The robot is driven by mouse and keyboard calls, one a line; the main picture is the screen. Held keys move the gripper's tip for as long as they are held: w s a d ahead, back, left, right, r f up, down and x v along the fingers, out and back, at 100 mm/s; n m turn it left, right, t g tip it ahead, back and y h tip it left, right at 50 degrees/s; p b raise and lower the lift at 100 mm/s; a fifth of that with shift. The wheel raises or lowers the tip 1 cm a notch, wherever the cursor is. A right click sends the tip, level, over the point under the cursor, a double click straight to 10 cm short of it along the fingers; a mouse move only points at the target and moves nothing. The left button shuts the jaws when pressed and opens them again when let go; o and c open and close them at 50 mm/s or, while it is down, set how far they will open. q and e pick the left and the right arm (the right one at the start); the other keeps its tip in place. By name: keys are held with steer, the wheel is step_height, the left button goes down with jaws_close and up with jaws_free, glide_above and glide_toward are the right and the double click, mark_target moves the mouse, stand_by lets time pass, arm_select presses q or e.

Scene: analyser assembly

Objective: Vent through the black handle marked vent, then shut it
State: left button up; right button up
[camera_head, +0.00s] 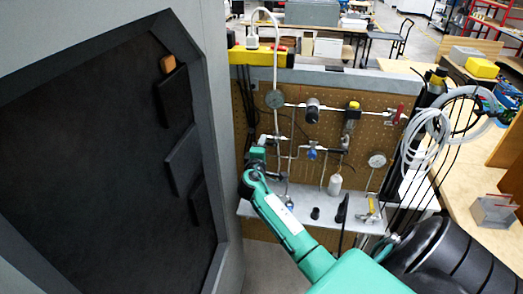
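A brown pegboard (361,121) carries a small panel of metal tubing, gauges and valves. Dark valve parts sit on it, among them a black knob (312,110) at the upper middle and a dark lever (336,151) at the middle right. Markings are too small to read, so I cannot tell which black handle is marked vent. My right arm comes in from the lower right, and its green wrist ends at the panel's left side. My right gripper (262,146) is there, close to the left tubing; its fingers are too small to make out. My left gripper is out of view.
A grey shelf (299,211) below the panel holds small black parts and a yellow-handled fitting (370,210). A large grey cabinet (233,235) with a dark face stands at left. Coiled grey hose (430,135) hangs at right, beside a wooden bench (468,175).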

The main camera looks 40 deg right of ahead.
steer(key=b+v, duration=0.4)
steer(key=v, duration=0.9)
steer(key=shift+s+a, duration=0.2)
steer(key=shift+a, duration=0.15)
steer(key=shift+f, duration=0.1)
